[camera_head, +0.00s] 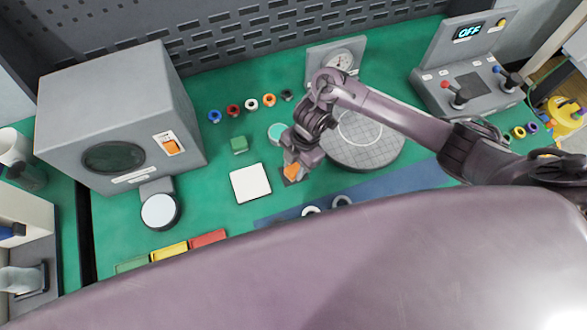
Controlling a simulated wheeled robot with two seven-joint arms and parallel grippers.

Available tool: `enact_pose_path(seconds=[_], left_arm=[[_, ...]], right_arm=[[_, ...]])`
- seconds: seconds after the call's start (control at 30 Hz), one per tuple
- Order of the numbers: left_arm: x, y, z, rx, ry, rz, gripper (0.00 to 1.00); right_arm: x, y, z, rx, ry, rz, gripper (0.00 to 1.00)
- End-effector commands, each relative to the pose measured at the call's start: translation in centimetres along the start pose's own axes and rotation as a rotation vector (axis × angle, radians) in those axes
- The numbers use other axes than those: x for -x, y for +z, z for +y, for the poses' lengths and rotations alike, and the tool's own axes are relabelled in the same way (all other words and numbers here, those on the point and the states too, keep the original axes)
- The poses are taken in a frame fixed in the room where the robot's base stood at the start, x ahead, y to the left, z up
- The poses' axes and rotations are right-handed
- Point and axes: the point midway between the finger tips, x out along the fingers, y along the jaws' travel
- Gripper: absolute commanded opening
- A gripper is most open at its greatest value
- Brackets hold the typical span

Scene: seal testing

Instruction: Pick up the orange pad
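The orange pad (291,171) shows as a small orange patch on the green table, right of the white square plate. My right gripper (294,164) reaches in from the right and points down over the pad, hiding part of it. Its fingers are at or just above the pad. The view is too small to tell whether they are apart or closed on it. My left gripper is not in view.
A round grey platform (375,150) stands to the right. A grey box machine (120,115) is at left, a control console (465,85) at right.

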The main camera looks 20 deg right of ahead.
Motion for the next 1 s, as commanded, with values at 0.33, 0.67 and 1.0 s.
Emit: enact_pose_path(seconds=[0.33, 0.67, 1.0], left_arm=[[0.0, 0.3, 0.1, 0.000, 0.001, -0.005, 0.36], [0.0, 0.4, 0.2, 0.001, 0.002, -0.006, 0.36], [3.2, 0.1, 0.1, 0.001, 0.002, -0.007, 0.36]], right_arm=[[0.1, 0.0, 0.0, 0.000, 0.001, 0.000, 0.10], [2.9, -0.7, 0.1, 0.004, 0.004, -0.001, 0.10], [13.0, -3.4, 0.2, 0.005, 0.006, -0.007, 0.10]])
